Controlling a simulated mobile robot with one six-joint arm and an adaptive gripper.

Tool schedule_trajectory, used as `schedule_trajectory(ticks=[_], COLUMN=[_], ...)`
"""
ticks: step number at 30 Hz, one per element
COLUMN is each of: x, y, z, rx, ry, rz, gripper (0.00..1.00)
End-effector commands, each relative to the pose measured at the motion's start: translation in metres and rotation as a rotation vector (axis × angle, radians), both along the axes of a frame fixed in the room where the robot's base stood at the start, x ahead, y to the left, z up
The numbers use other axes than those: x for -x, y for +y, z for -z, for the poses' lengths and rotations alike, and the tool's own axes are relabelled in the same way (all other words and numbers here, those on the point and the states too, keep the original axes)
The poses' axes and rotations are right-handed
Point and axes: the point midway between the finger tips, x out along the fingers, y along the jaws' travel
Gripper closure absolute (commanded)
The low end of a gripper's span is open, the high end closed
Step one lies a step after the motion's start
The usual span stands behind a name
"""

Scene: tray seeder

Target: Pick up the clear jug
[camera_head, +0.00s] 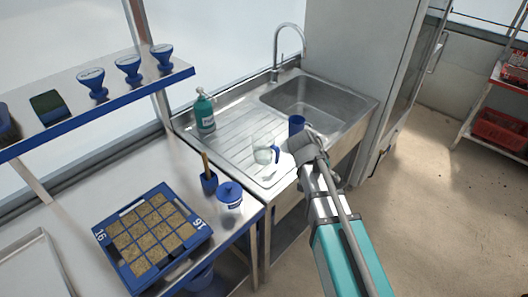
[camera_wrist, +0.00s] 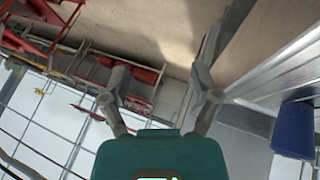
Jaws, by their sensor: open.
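The clear jug (camera_head: 262,150) stands on the steel drainboard, left of the sink basin, with its blue handle facing right. My gripper (camera_wrist: 160,78) is open and empty, its two fingers spread apart in the wrist view. In the head view, my gripper (camera_head: 305,142) is just right of the jug and apart from its handle; its fingertips are hard to make out there. The jug does not clearly show in the wrist view.
A blue mug (camera_head: 296,124) stands close behind my gripper; a blue vessel (camera_wrist: 294,130) shows at right in the wrist view. A green pump bottle (camera_head: 204,113) and the sink basin (camera_head: 312,100) are behind. A blue-lidded tub (camera_head: 230,198) and a seed tray (camera_head: 108,228) are at left.

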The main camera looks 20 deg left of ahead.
Motion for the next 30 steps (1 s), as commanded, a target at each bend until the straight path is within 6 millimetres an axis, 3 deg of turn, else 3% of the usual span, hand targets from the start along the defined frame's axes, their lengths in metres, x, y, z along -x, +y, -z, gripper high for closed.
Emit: schedule_trajectory(ticks=[1, 8, 18, 24, 30], x=[-0.005, -0.009, 0.006, 0.021, 0.032], y=[0.02, 0.093, 0.206, 0.258, 0.286], z=[-0.002, -0.017, -0.042, -0.055, -0.063], rx=[0.014, 0.059, 0.053, 0.021, -0.006], ry=[-0.034, -0.223, -0.518, -0.655, -0.735], rz=[0.001, 0.032, 0.051, 0.051, 0.05], gripper=[0.21, 0.21, 0.21, 0.21, 0.21])
